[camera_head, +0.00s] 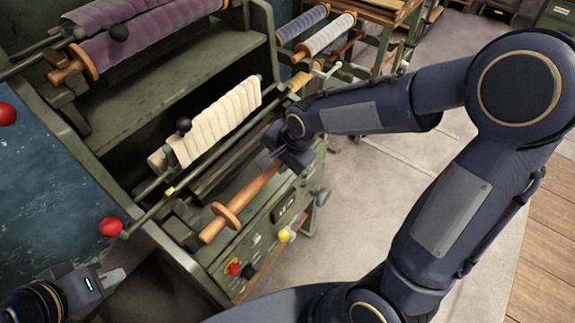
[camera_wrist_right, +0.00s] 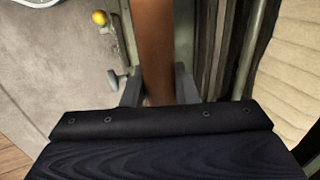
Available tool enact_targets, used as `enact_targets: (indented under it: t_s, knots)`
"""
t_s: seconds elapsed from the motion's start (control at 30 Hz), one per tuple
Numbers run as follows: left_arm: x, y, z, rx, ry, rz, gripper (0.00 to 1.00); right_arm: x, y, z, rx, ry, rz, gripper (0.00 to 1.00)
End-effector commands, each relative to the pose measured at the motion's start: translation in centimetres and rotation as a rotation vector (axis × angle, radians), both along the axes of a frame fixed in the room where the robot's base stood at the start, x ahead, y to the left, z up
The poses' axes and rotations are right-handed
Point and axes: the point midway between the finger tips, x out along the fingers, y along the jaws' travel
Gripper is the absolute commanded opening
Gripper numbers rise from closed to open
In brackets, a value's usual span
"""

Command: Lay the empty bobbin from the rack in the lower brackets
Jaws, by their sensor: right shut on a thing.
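The empty bobbin is a bare brown wooden roller (camera_head: 252,190) with a round flange (camera_head: 228,217) near its near end. My right gripper (camera_head: 283,162) is shut on its shaft towards the far end, and the arm hides that end. In the right wrist view the shaft (camera_wrist_right: 153,45) runs between the two fingers (camera_wrist_right: 158,88). The bobbin slants along the front of the green machine (camera_head: 190,262), over the control panel side; I cannot tell whether it touches any bracket. The lower brackets are not clearly made out. My left gripper (camera_head: 112,279) is at lower left, away from the bobbin, its fingers unclear.
A cream cloth (camera_head: 222,118) hangs on the machine behind the bobbin. A purple roll (camera_head: 140,35) sits above. Red knobs (camera_head: 110,226) and a yellow knob (camera_head: 285,236) stick out. A rack with cloth rolls (camera_head: 325,35) stands behind. The floor at right (camera_head: 400,170) is clear.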

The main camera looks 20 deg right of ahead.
Motion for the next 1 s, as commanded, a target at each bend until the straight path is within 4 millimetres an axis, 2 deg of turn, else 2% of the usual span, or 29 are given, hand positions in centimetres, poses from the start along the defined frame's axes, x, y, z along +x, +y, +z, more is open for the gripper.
enact_targets:
  t_s: [0.5, 1.0]
  knots:
    - [0.0, 0.0, 0.7, 0.000, 0.000, 0.000, 0.00, 4.4, 2.9, -0.2, -0.001, 0.000, 0.002, 0.00]
    - [0.0, 0.0, -0.1, 0.000, 0.000, 0.000, 0.00, 8.0, 5.3, -0.9, 0.000, -0.001, 0.001, 0.00]
